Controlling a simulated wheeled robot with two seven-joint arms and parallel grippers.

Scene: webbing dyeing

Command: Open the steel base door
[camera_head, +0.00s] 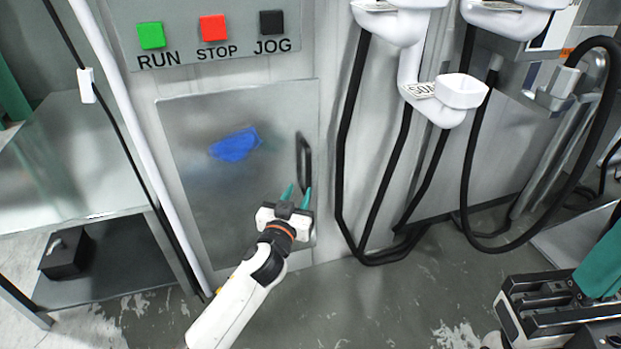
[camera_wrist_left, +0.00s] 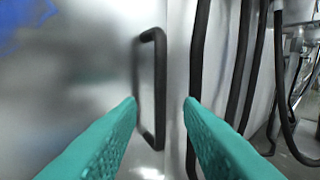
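The steel base door (camera_head: 205,195) is a flat brushed-metal panel with a blue patch, and it sits shut in the machine's base. Its black bar handle (camera_head: 304,160) stands upright near the door's right edge. My left gripper (camera_head: 297,192) is open just in front of the door, at the handle's lower end. In the left wrist view the black handle (camera_wrist_left: 158,90) shows between the two green fingers (camera_wrist_left: 162,100), nearer the left one. I see no clear contact. My right gripper (camera_head: 590,275) is at the lower right, partly cut off, and its fingertips are not clear.
Black hoses (camera_head: 345,150) hang just right of the door. RUN, STOP and JOG buttons (camera_head: 213,28) are on a panel above it. A metal shelf (camera_head: 110,260) with a black box (camera_head: 66,253) stands at the left. The floor (camera_head: 370,310) in front is clear.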

